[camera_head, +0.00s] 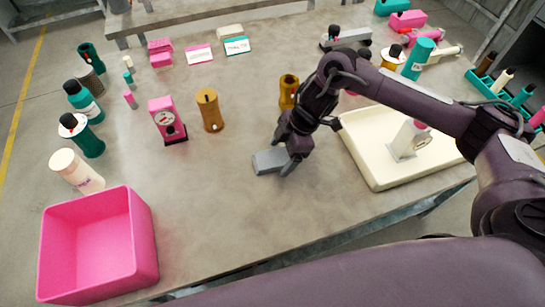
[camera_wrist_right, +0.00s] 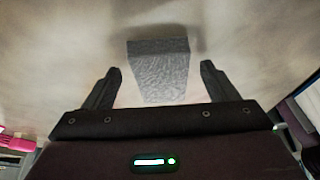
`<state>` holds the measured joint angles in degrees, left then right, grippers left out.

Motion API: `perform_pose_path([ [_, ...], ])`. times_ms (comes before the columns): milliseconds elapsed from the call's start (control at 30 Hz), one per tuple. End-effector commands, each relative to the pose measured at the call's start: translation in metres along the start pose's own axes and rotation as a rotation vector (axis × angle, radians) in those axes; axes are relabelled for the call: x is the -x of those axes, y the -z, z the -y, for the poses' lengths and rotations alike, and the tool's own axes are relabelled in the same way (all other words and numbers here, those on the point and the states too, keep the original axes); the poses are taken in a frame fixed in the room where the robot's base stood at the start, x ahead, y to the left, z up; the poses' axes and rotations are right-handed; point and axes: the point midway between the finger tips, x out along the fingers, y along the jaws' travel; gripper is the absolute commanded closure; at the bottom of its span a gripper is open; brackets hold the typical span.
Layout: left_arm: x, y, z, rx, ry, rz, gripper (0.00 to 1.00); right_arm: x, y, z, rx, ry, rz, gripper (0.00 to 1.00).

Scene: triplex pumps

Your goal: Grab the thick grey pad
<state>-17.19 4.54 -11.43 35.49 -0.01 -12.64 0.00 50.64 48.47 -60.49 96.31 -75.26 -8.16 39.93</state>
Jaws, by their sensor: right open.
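The thick grey pad (camera_head: 268,161) lies on the table, left of the cream tray. In the right wrist view the pad (camera_wrist_right: 160,72) sits ahead of and between the two fingers, with a gap on each side. My right gripper (camera_head: 291,163) is open and low over the table at the pad, its fingers partly covering the pad's right end in the head view. The fingers also show in the right wrist view (camera_wrist_right: 160,88). My left gripper is not in view.
A cream tray (camera_head: 376,178) with a white and pink device stands to the right. A pink bin (camera_head: 98,245) stands front left. Pink gauge (camera_head: 167,121) and brown cylinders (camera_head: 210,110) stand behind the pad. The table in front of the pad is clear.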

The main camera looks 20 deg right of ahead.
Motion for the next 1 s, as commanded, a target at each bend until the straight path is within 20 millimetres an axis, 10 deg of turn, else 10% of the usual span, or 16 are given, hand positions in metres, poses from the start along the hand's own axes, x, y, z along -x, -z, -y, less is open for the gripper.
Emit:
perform_pose_path([
  [167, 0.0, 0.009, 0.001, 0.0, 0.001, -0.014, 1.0, 0.0, 0.0, 0.0, 0.0, -0.001, 0.0, 0.2],
  [533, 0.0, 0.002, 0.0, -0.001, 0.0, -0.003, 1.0, 0.0, 0.0, 0.0, 0.0, -0.001, 0.0, 0.67],
  [1000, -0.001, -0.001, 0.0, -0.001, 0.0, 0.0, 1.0, 0.014, 0.006, -0.001, 0.002, -0.003, -0.002, 0.68],
])
